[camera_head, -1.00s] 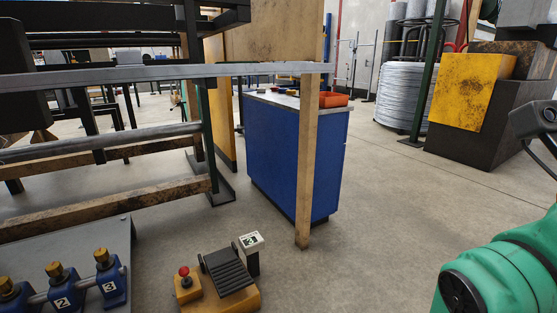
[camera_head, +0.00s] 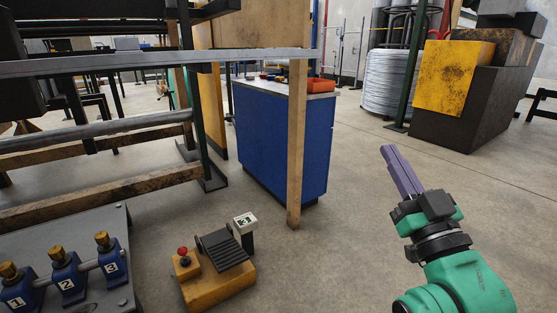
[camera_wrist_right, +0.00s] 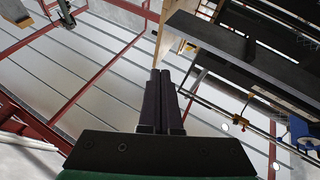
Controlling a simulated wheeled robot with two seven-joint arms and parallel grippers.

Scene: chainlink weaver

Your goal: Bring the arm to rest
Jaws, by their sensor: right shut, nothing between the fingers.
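My right gripper (camera_head: 390,152) is at the right of the head view, on a green and black arm. Its purple fingers are together and point up and to the left, over open floor. In the right wrist view the gripper (camera_wrist_right: 161,74) also shows its two dark fingers side by side with nothing held between them. It touches nothing in either view. My left gripper does not show.
A blue cabinet (camera_head: 285,145) and a wooden post (camera_head: 297,150) stand left of my right gripper. A foot pedal (camera_head: 222,252) on a yellow base and a plate with numbered blue valves (camera_head: 68,275) are at lower left. A dark block (camera_head: 460,115) stands behind. Concrete floor (camera_head: 350,230) is clear between.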

